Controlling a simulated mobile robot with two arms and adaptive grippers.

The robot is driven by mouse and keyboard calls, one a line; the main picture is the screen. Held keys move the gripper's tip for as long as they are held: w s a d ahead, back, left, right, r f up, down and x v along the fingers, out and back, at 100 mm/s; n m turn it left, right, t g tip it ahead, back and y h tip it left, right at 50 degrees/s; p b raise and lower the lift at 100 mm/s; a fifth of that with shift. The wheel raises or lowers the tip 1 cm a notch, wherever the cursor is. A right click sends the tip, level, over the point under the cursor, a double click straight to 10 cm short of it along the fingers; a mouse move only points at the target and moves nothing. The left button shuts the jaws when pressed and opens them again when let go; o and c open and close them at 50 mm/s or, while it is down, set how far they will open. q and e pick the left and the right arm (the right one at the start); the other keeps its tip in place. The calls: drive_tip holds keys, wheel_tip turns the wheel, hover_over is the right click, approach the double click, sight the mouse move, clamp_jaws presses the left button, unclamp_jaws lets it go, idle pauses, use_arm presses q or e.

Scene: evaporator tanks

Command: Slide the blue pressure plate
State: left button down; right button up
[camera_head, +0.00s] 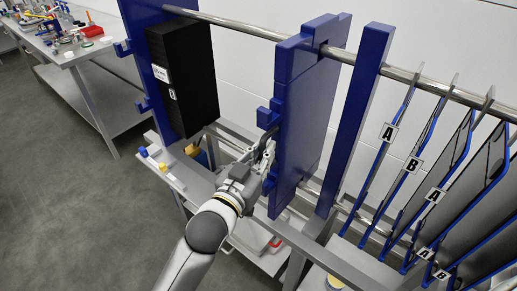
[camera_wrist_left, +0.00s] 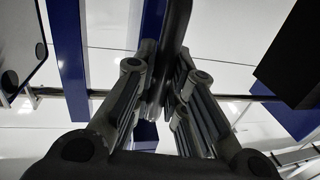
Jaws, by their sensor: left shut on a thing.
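The blue pressure plate (camera_head: 308,100) is a thick upright slab that hangs on the metal rails in the middle of the head view. A dark handle (camera_head: 268,142) sticks out from its left side. My left gripper (camera_head: 264,160) is shut on this handle, beside the plate. In the left wrist view, the handle (camera_wrist_left: 176,28) is a dark bar running between the gripper's fingers (camera_wrist_left: 163,105), and part of the blue plate (camera_wrist_left: 153,22) shows behind it. The fingers hide the lower part of the handle. My right gripper is not in view.
A black block (camera_head: 184,75) stands against the blue end plate (camera_head: 141,20) at left. There is an open gap between block and pressure plate. To the right are a blue post (camera_head: 358,115) and several blue-edged labelled plates (camera_head: 412,165). An upper rail (camera_head: 235,24) spans the rack.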

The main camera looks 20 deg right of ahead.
use_arm(q)
drive_tip(key=c, duration=1.7)
unclamp_jaws()
drive_tip(key=shift+s+d+f, duration=0.1)
drive_tip(key=shift+s+d, duration=0.05)
drive_tip(key=shift+s, duration=0.05)
drive_tip(key=shift+o, duration=1.2)
drive_tip(key=shift+s+d, duration=0.1)
drive_tip(key=shift+a, duration=0.3)
drive_tip(key=v, duration=1.1)
drive_tip(key=shift+s, duration=0.3)
drive_tip(key=shift+a, duration=0.1)
